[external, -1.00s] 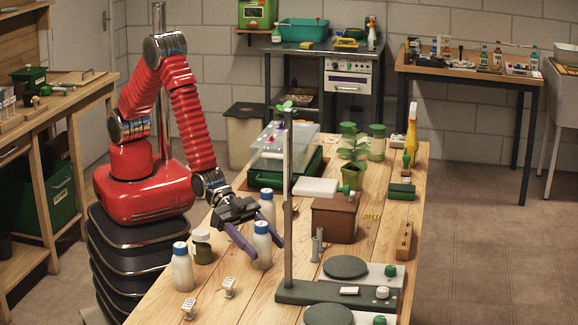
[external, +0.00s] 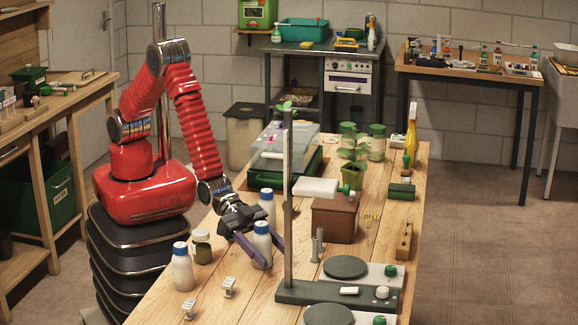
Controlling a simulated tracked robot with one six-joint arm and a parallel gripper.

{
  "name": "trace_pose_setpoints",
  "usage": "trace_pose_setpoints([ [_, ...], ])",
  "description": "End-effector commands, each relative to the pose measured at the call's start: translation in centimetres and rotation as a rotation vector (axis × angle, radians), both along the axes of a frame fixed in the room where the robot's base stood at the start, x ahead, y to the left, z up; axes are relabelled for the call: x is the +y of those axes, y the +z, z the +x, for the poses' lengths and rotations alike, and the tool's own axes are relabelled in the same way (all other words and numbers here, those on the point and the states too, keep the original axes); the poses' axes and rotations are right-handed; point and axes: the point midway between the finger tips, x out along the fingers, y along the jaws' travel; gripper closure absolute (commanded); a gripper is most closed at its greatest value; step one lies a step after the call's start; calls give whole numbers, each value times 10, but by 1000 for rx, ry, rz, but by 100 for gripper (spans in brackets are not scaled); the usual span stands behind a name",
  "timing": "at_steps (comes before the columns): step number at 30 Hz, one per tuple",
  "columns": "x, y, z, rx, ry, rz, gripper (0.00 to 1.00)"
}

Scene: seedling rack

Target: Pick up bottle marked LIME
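Three white bottles with blue caps stand upright on the wooden bench: one at the front left (external: 182,272), one in the middle (external: 262,241), and one farther back (external: 267,202). No lettering is readable on them, so I cannot tell which is marked LIME. My gripper (external: 274,261) reaches down at the middle bottle with its two purple-grey fingers spread. The bottle still stands on the bench. Whether a finger touches it cannot be seen.
A dark jar with a pale lid (external: 202,247) stands between the front-left and middle bottles. A stand with a tall grey post (external: 288,200) rises close right of my gripper. Two small white blocks (external: 229,287) (external: 189,308) sit in front. A brown box (external: 336,220) stands behind the post.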

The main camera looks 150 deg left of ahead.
Motion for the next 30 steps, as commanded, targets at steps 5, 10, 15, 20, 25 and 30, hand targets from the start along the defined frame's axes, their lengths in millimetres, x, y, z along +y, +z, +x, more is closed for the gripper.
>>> trace_pose_setpoints([
  [5,0,0,0,0,0,0,58],
  [10,0,0,0,0,0,0,70],
  [15,0,0,0,0,0,0,82],
  [20,0,1,0,-1,0,0,88],
  [25,0,2,0,-2,0,0,88],
  [30,0,10,1,-4,0,1,88],
])
